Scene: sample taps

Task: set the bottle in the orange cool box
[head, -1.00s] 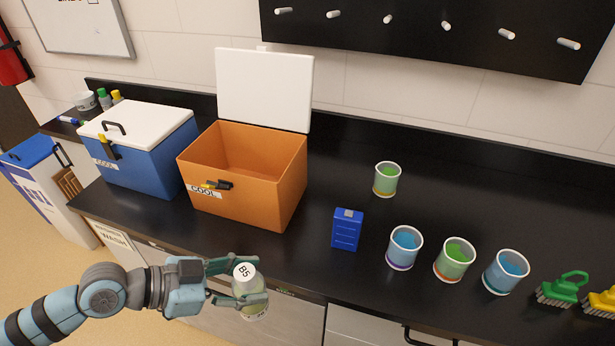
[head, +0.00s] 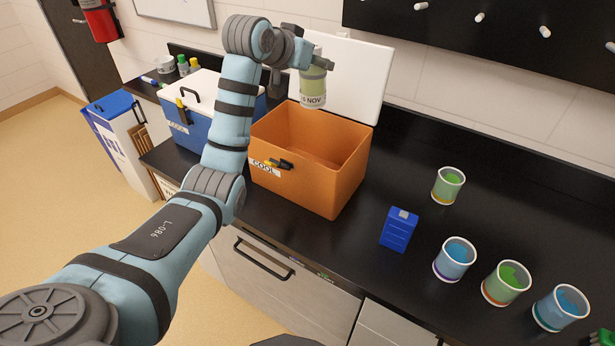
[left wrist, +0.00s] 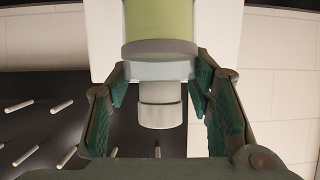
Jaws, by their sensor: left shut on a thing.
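The bottle (head: 313,84) is pale green with a white label reading "NOV". My left gripper (head: 318,62) is shut on it and holds it in the air above the orange cool box (head: 305,180), near its raised white lid. In the left wrist view the bottle (left wrist: 160,65) sits between the two fingers of the left gripper (left wrist: 163,85), its narrow cap end toward the palm. The cool box stands open on the black counter, with a "COOL" label on its front; the part of its inside that I see is empty. My right gripper is not in view.
A blue cool box (head: 185,118) with a shut white lid stands left of the orange one, partly behind my arm. A blue carton (head: 398,230) and several cups, one a green cup (head: 447,186), stand to the right. Pegs (head: 479,17) stick out from a black board above.

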